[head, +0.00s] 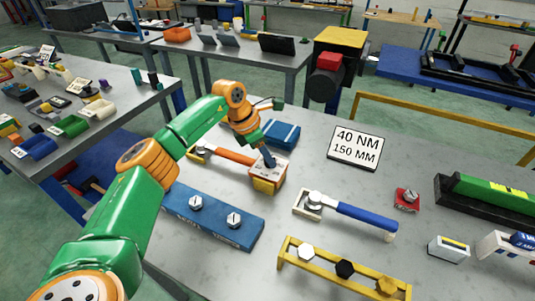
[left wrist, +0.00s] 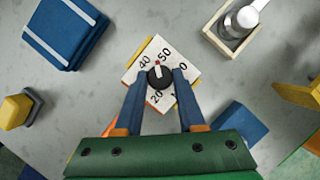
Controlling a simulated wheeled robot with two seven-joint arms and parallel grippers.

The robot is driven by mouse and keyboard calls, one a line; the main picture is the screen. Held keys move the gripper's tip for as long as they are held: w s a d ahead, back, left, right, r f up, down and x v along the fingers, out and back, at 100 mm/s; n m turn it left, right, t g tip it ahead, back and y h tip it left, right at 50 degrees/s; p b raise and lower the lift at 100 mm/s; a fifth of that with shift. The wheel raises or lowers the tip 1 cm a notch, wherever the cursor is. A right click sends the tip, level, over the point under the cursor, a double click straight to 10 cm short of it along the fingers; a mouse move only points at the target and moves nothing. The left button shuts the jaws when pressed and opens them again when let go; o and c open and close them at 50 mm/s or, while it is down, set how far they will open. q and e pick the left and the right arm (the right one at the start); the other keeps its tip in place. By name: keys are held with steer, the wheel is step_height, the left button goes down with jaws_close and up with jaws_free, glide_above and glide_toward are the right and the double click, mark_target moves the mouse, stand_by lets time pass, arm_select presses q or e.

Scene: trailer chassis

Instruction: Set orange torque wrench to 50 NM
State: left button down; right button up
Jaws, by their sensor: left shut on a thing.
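The orange torque wrench (head: 228,154) lies on the grey table, its head to the left and its handle running toward a small orange-yellow box. The box has a white dial face (left wrist: 142,58) with numbers including 20, 40 and 50, and a black knob (left wrist: 159,77) in its middle. My left gripper (head: 268,160) points down over the box. It is shut on the knob, with its blue fingers (left wrist: 158,84) on either side in the left wrist view. A small mark on the knob points toward the upper side, near 40 and 50; the exact setting is unclear. My right gripper is out of view.
A sign (head: 357,149) reads 40 NM, 150 MM. A blue-handled wrench (head: 362,214), a blue block with screws (head: 214,216), a yellow rack with bolts (head: 330,270) and a blue case (head: 281,134) lie around the box. Bare tabletop lies between them.

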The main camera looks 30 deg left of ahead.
mark_target(258, 166)
arm_select(q)
steer(key=shift+w+a+m+g+h, duration=0.1)
steer(key=shift+m+g+h, duration=0.4)
steer(key=shift+m, duration=1.5)
steer(key=c, duration=0.5)
jaws_free()
steer(key=v, duration=0.7)
steer(key=shift+p, duration=0.3)
steer(key=shift+w, duration=0.1)
